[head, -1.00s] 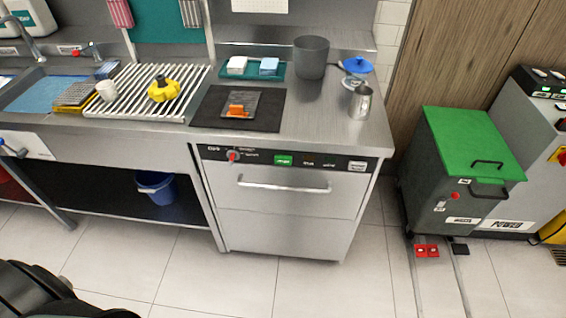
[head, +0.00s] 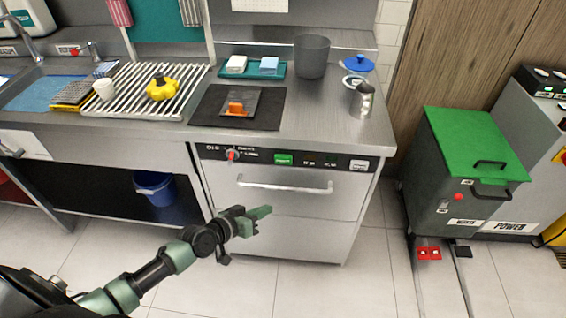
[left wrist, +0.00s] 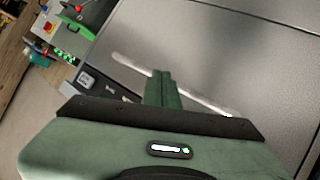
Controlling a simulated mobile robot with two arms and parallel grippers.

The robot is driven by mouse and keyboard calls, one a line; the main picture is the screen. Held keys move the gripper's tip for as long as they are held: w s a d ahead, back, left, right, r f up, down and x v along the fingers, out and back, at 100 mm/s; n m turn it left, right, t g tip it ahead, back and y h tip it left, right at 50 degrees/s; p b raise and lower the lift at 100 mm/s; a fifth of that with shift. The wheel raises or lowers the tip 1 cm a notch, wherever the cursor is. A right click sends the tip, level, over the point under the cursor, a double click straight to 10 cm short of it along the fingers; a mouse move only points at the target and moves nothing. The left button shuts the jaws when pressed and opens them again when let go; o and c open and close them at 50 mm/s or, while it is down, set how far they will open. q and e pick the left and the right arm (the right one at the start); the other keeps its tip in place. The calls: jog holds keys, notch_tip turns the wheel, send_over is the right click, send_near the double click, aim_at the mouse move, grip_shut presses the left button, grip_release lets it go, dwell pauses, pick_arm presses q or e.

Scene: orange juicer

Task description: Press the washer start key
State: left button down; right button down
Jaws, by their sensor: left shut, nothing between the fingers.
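The washer (head: 285,235) is a steel front-loading unit under the counter, with a horizontal bar handle (head: 285,187). Its dark control strip carries a red-marked knob (head: 232,155), a green key (head: 284,160) and a white label (head: 359,165). My left gripper (head: 268,212) is shut and empty, in front of the washer door, below the handle and the green key and apart from the strip in the head view. In the left wrist view its closed fingers (left wrist: 162,88) overlap the handle (left wrist: 170,82) in the picture; contact cannot be told. My right gripper is not in view.
The counter above holds a dark mat (head: 238,107), a grey bin (head: 312,56), a metal jug (head: 362,99) and a drying rack with a yellow item (head: 161,88). A green-lidded cart (head: 470,150) stands at the right. The floor before the washer is clear.

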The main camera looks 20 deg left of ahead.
pick_arm(q)
jog(key=w+d+r+h, duration=0.1)
jog(key=d+r+h, duration=0.1)
jog(key=r, duration=0.6)
jog(key=shift+d+t, duration=0.4)
jog(key=shift+d, duration=0.2)
jog(key=shift+w, duration=0.15)
jog(key=b, duration=0.4)
send_near(291, 164)
jog(key=w+d+f, duration=0.1)
jog(key=d+f, duration=0.1)
jog(key=d, duration=0.1)
jog(key=shift+w+a+r+b, duration=0.15)
jog(key=shift+w+b, duration=0.15)
jog(key=shift+w, duration=0.25)
jog(key=shift+w+a+b, duration=0.15)
jog(key=shift+w+b, duration=0.1)
jog(key=shift+w, duration=0.35)
jog(key=shift+w+a+b, duration=0.1)
jog(key=shift+w+b, duration=0.3)
jog(key=shift+b, duration=0.05)
